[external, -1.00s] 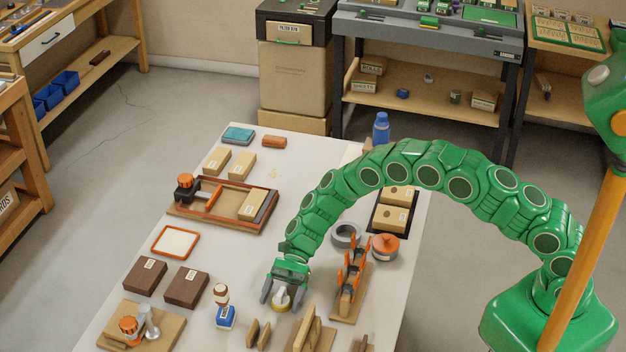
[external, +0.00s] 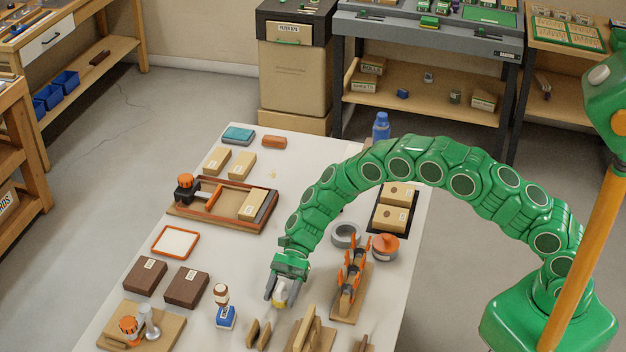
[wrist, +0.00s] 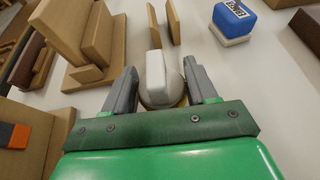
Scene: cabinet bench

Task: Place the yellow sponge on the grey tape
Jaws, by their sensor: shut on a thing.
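My gripper (external: 280,292) is low over the front middle of the white table. Its fingers are shut on a rounded white-handled piece (wrist: 166,74) with a yellowish lower rim, which I take to be the yellow sponge; mostly its white top shows. In the external view a little white and yellow of the sponge (external: 281,296) shows between the fingers. I cannot tell whether it touches the table. The grey tape (external: 346,243) is a ring lying flat, behind and to the right of my gripper, with nothing on it.
An orange-clipped wooden rack (external: 349,285) stands right of my gripper, in front of the tape. An orange-lidded round pot (external: 385,246) is beside the tape. Bare table lies behind my gripper.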

